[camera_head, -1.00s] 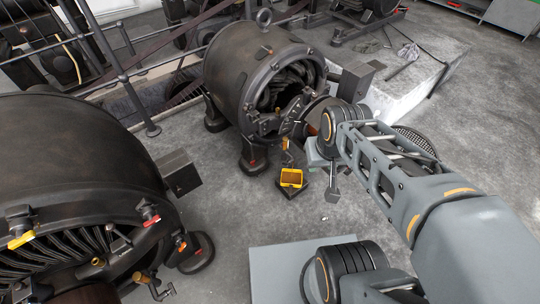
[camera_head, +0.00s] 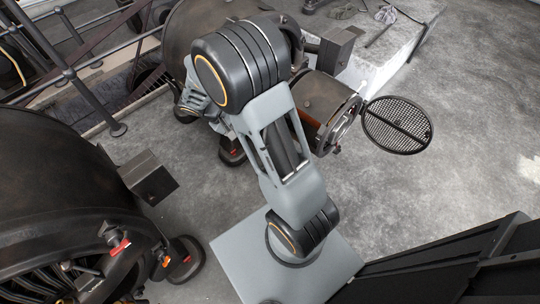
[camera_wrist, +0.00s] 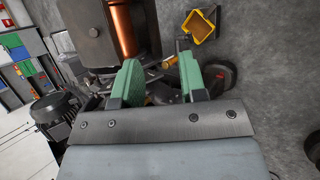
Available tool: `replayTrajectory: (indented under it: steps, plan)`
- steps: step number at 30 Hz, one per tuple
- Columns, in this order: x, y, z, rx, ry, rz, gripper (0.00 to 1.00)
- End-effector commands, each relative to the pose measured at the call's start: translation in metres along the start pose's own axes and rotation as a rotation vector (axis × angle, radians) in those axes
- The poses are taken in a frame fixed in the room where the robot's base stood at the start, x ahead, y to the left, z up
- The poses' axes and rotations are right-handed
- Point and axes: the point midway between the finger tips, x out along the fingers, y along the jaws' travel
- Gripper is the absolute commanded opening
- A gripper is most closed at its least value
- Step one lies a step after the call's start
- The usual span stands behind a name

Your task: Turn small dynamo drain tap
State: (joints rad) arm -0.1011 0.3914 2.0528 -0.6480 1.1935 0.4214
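The small dynamo (camera_head: 184,22) stands at the upper middle of the head view, largely covered by my arm. In the wrist view its copper-coloured cylinder (camera_wrist: 124,28) shows at the top, beyond my gripper. My gripper (camera_wrist: 160,82) has two green finger pads with a clear gap between them, so it is open. Small brass-coloured bits (camera_wrist: 193,61) show just beyond and beside the right pad; I cannot tell whether they belong to the drain tap. The tap is hidden behind my arm in the head view. A yellow drip tray (camera_wrist: 203,24) lies beyond the pads.
A large dynamo (camera_head: 45,170) with red-handled fittings fills the left of the head view. A round mesh cover (camera_head: 398,125) stands out to the right of the small dynamo. Railings (camera_head: 90,90) run at upper left. Floor at right is clear.

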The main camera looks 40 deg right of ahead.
Motion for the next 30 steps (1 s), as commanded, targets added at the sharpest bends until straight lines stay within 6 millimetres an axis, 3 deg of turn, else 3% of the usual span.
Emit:
replayTrajectory:
  steps: [1,6,9,15,18,24,30]
  plan:
    - [0.029,-0.018,-0.022,-0.029,-0.041,0.082,0.39]
    - [0.099,-0.054,-0.080,-0.092,-0.105,0.369,0.39]
    - [0.141,-0.081,-0.109,-0.130,-0.104,0.529,0.39]
    - [0.216,-0.133,-0.146,-0.199,-0.045,0.787,0.39]
    - [0.245,-0.154,-0.155,-0.226,-0.004,0.876,0.39]
    - [0.279,-0.181,-0.163,-0.262,0.062,0.979,0.39]
    - [0.296,-0.180,-0.167,-0.271,0.083,1.007,0.39]
